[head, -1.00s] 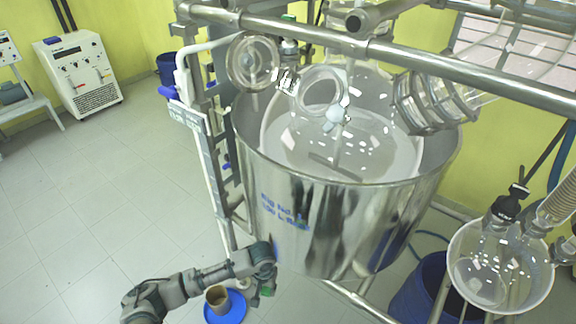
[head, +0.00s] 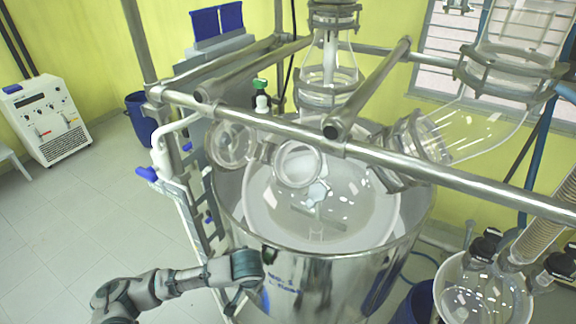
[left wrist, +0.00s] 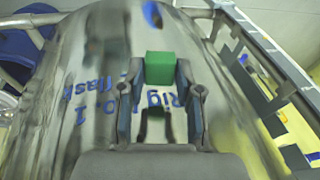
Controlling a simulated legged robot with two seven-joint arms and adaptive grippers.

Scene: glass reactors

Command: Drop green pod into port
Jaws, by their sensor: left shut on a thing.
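The green pod (left wrist: 160,68) is a small green block between the fingertips of my left gripper (left wrist: 161,82) in the left wrist view. That gripper is shut on it, in front of the steel vessel's lettered wall. In the head view my left gripper is mostly hidden behind my own wrist, low at the vessel's left front. Round glass ports show on the reactor: one ring-shaped opening (head: 298,165) at the front and a flanged one (head: 232,146) to its left. I cannot tell which is meant. My right gripper is not in view.
The steel vessel (head: 330,270) surrounds the glass reactor. A metal rail (head: 400,160) crosses in front of and above the ports. A frame with a blue handle (head: 147,174) stands left. A second glass flask (head: 480,300) is at lower right.

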